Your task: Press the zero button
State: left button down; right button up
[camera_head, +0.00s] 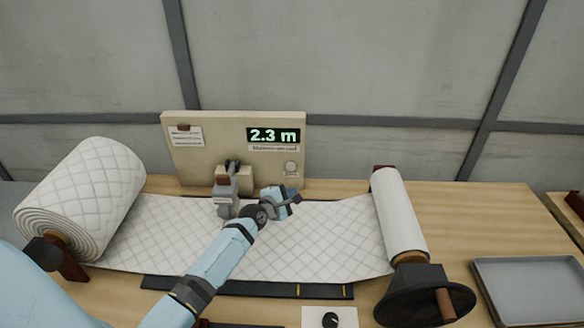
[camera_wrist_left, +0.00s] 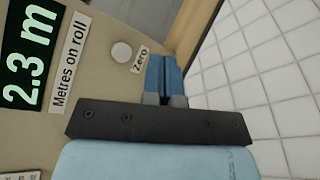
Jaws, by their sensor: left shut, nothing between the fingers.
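The zero button (camera_head: 291,168) is a small pale round button on the beige panel (camera_head: 205,160), low at its right side under the display. It also shows in the left wrist view (camera_wrist_left: 121,52) beside a "Zero" label (camera_wrist_left: 140,60). My left gripper (camera_head: 296,198) is shut and empty, in front of the panel and below the button in the head view. In the left wrist view its blue fingertips (camera_wrist_left: 164,62) lie to the right of the button and label. I cannot tell the exact gap to the panel. My right gripper is not in view.
The display (camera_head: 274,136) reads 2.3 m. Quilted wadding (camera_head: 330,245) runs from a thick roll (camera_head: 85,195) to a thinner roll (camera_head: 400,215) with a crank (camera_head: 440,303). A grey counter arm (camera_head: 226,190) stands left of my gripper. A tray (camera_head: 530,262) lies at right.

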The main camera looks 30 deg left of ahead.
aim_at(291, 167)
pick_arm(q)
jog(key=shift+w+a+b, duration=0.75)
jog(key=shift+w+b, duration=0.2)
jog(key=shift+w, duration=0.3)
jog(key=shift+w+a+b, duration=0.75)
jog(key=shift+w+b, duration=0.15)
jog(key=shift+w, duration=0.35)
jog(key=shift+w+a+b, duration=0.75)
jog(key=shift+w+b, duration=0.2)
jog(key=shift+w, duration=0.3)
jog(key=shift+w+a, duration=0.1)
jog(key=shift+w, duration=0.05)
jog(key=shift+w+a, duration=0.15)
jog(key=shift+w, duration=0.1)
